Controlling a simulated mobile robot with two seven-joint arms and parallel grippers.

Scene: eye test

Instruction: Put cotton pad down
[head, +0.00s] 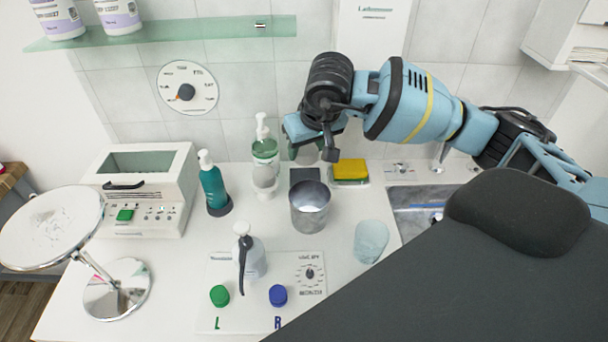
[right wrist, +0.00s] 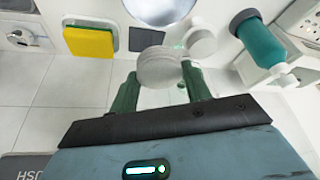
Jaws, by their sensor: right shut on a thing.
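My right gripper (head: 306,152) is over the back of the white counter, near the tiled wall. In the right wrist view its two green fingers (right wrist: 160,82) are shut on a round, pale cotton pad (right wrist: 158,66), which sits between the fingertips. In the head view the pad is mostly hidden by the gripper and wrist. Whether it touches the counter I cannot tell. A small white round-topped holder (head: 264,179) stands left of the gripper; it also shows in the right wrist view (right wrist: 201,43), apart from the held pad. My left gripper is not in view.
A dark square pad (head: 304,175), a yellow sponge (head: 350,170) and a metal cup (head: 309,206) are close to the gripper. A green pump bottle (head: 265,150) and a teal bottle (head: 214,188) stand left. A clear cup (head: 371,241) stands at front right.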

